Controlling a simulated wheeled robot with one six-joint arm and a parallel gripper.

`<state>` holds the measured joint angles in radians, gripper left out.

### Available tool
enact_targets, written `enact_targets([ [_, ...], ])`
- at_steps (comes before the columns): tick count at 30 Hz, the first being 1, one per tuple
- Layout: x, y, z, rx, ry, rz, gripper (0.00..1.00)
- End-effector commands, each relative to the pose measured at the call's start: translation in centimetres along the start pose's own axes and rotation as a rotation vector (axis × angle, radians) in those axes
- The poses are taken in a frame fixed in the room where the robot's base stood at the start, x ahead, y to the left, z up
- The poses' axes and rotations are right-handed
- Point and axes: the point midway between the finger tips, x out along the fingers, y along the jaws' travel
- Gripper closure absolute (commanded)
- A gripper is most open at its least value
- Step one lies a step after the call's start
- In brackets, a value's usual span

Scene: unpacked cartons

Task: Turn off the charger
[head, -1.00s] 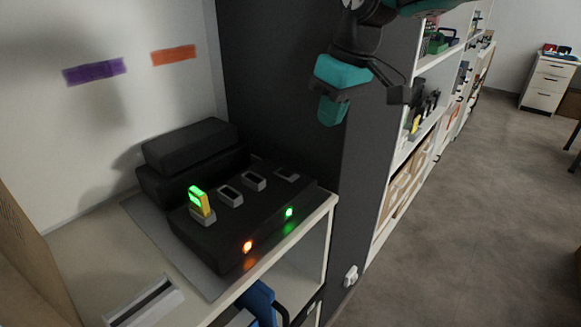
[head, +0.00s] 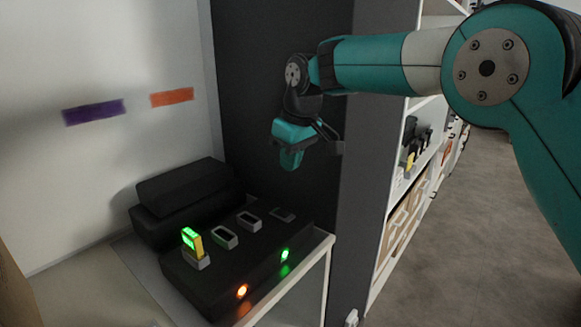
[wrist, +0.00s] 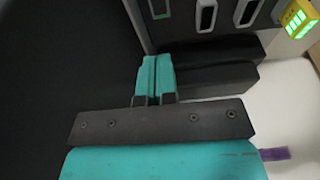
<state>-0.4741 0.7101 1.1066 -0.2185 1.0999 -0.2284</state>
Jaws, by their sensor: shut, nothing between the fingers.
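The charger (head: 240,255) is a low black box on a white shelf top in the head view. Its front shows an orange light (head: 242,291) and a green light (head: 285,254). A yellow device (head: 193,241) with a lit green face stands in its leftmost slot; the other slots look empty. My gripper (head: 291,160) is shut and empty, above and behind the charger's right part, apart from it.
Black stacked blocks (head: 185,200) lie behind the charger, at the left. A dark upright panel (head: 270,60) stands behind my gripper. Purple (head: 94,112) and orange (head: 172,97) strips mark the white wall. Open floor (head: 460,240) lies to the right.

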Motion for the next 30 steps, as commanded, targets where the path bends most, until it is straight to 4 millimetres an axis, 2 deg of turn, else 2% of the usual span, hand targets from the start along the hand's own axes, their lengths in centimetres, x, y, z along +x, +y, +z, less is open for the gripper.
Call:
enact_targets([
  [1,1.2,-0.1,0.1,0.000,-0.005,-0.003,1.00],
  [9,6.9,-0.1,0.0,0.000,-0.004,-0.002,1.00],
  [15,9.8,0.0,0.9,0.000,-0.002,-0.001,1.00],
  [21,11.1,0.0,1.4,0.000,-0.001,0.000,1.00],
  [30,11.3,0.0,1.4,0.000,0.000,0.000,1.00],
])
